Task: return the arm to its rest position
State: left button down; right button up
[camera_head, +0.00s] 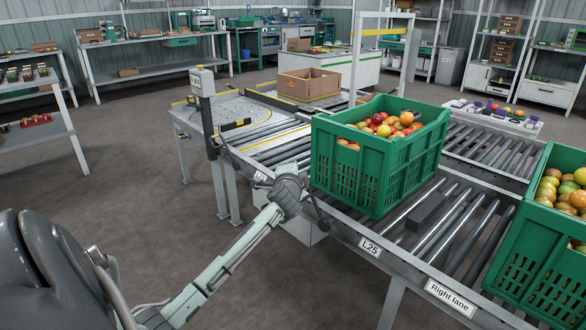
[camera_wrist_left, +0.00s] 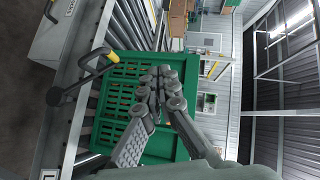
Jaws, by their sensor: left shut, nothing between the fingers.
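My left arm (camera_head: 225,256) reaches from the lower left of the head view toward the conveyor. Its gripper (camera_head: 291,190) is beside the near left side of a green crate (camera_head: 347,172) filled with red and orange tomatoes. In the left wrist view the left gripper (camera_wrist_left: 160,92) is shut and empty, its fingers together in front of the green crate (camera_wrist_left: 118,112). I cannot tell whether the fingers touch the crate. My right gripper is not in view.
A second green crate (camera_head: 540,270) of tomatoes stands at right. A post with a grey box (camera_head: 202,82) rises left of the gripper. The floor (camera_head: 110,160) at left is open.

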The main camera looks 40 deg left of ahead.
pick_arm(q)
jog(key=shift+f, duration=0.1)
jog(key=s+d+f+n+g+h, duration=0.1)
jog(key=s+d+f, duration=0.3)
jog(key=f, duration=0.4)
jog(key=s+d+f+g+h, duration=0.2)
jog(key=s+d+f, duration=0.15)
jog(key=f, duration=0.55)
jog(key=s+d+f+n+g+h, duration=0.1)
jog(key=s+d+f, duration=0.3)
jog(key=f, duration=0.4)
jog(key=s+d+f+n+g+h, duration=0.1)
jog(key=s+d+f+g, duration=0.1)
jog(key=s+d+f, duration=0.3)
jog(key=s+d+f+n+g+h, duration=0.1)
jog(key=s+d+f, duration=0.4)
jog(key=s, duration=0.6)
jog(key=s+d+f+n+g+h, duration=0.1)
jog(key=s+d+f+g+h, duration=0.1)
jog(key=s+d+f, duration=0.4)
notch_tip(320, 180, down, 2)
jog(key=shift+s+f+n+g, duration=0.3)
jog(key=shift+s+g, duration=0.1)
jog(key=shift+s, duration=0.8)
